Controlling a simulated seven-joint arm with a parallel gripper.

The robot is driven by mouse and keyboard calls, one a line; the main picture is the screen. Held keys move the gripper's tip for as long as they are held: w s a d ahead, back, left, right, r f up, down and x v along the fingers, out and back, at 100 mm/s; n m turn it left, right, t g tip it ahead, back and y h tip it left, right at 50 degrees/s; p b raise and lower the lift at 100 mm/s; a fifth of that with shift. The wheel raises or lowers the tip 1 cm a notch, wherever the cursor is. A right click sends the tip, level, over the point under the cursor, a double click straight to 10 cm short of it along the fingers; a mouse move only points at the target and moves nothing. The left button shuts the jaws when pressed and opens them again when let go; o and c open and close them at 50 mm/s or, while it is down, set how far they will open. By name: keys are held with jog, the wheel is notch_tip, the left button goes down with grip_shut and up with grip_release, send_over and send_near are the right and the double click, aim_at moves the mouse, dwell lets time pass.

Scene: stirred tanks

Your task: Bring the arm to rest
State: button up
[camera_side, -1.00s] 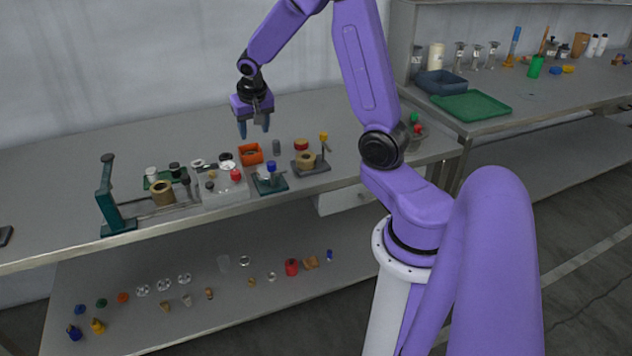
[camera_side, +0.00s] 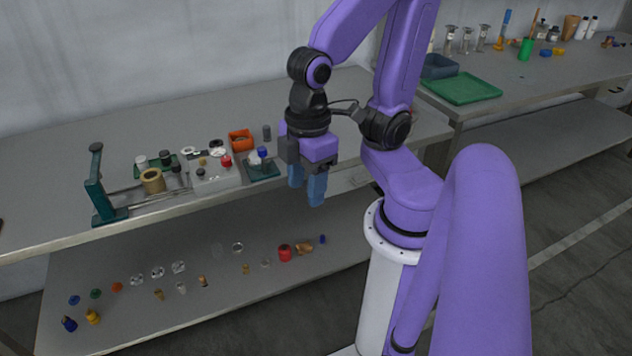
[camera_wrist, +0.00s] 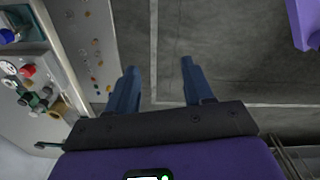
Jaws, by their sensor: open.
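My gripper (camera_side: 308,190) hangs in front of the bench's front edge, with its blue fingers pointing down. In the wrist view the two fingers (camera_wrist: 158,85) stand apart with nothing between them, over the grey floor (camera_wrist: 225,75). The bench (camera_side: 300,95) is to the left of and behind my gripper. My gripper hides part of the bench top and its front edge in the side view.
To the left of my gripper on the bench are a green stand (camera_side: 97,185), a tan ring (camera_side: 152,181), an orange box (camera_side: 241,139) and small capped parts. Small parts lie on the lower shelf (camera_side: 220,285). A green tray (camera_side: 463,88) is on the right-hand bench.

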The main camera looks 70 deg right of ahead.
jog(key=shift+s+n, duration=0.5)
jog(key=shift+s, duration=0.4)
